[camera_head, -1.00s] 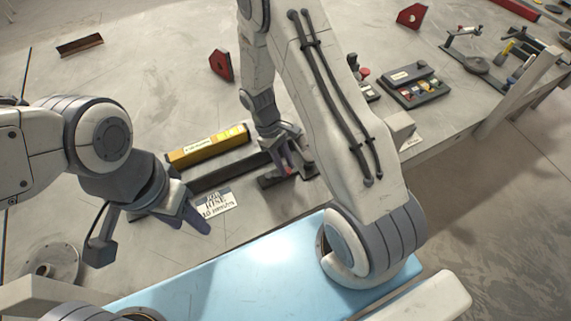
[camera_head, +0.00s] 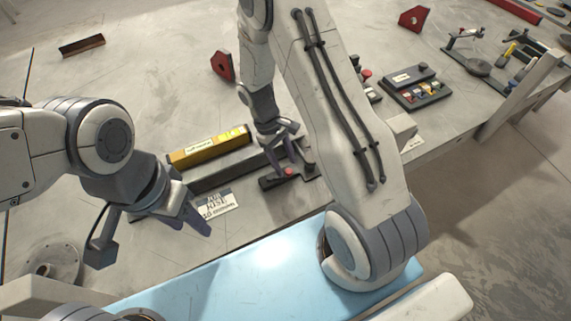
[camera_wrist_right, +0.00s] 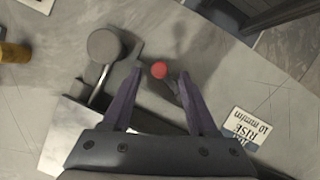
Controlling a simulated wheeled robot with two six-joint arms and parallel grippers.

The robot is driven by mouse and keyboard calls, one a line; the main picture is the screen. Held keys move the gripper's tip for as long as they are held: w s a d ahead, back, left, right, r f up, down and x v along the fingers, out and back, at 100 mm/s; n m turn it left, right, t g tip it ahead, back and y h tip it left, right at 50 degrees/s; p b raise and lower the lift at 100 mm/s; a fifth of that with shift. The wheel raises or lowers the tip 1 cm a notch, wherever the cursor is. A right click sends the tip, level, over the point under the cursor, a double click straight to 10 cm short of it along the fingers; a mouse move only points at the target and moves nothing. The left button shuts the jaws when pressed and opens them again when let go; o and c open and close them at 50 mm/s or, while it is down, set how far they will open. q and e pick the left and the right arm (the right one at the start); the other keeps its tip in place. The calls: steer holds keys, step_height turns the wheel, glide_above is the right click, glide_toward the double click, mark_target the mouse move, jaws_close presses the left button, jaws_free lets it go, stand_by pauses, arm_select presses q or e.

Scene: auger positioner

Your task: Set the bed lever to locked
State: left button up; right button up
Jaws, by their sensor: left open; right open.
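A small lever with a red ball knob (camera_head: 289,172) stands on a dark base at the near side of the bench; I take it for the bed lever. My right gripper (camera_head: 284,161) is open just above and behind it. In the right wrist view, the red knob (camera_wrist_right: 159,69) appears between the open fingertips of this gripper (camera_wrist_right: 159,72), with a gap on both sides. I cannot tell how high the fingers are above it. My left gripper (camera_head: 196,215) is open and empty, left of the lever and near the printed RISE card (camera_head: 217,204).
A yellow bar (camera_head: 208,147) lies behind a long dark rail (camera_head: 222,173). In the right wrist view, a grey round knob on a metal rod (camera_wrist_right: 104,46) is left of the red knob. A dark switch box (camera_head: 414,87) and red blocks (camera_head: 221,65) stand farther back.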

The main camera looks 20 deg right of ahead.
steer(key=v, duration=0.9)
steer(key=shift+b, duration=0.45)
steer(key=shift+a, duration=0.1)
steer(key=s+a+r+n+t, duration=0.1)
steer(key=s+a+r+t, duration=0.1)
steer(key=s+a+r, duration=0.65)
steer(key=s+a+r+t+y, duration=0.1)
steer(key=s+a+r, duration=0.1)
steer(key=s, duration=0.4)
steer(key=s+a+r+n+t+y, duration=0.1)
steer(key=s+a+r, duration=0.1)
steer(key=s, duration=0.4)
steer(key=shift+a+y, duration=0.4)
steer(key=shift+a, duration=0.35)
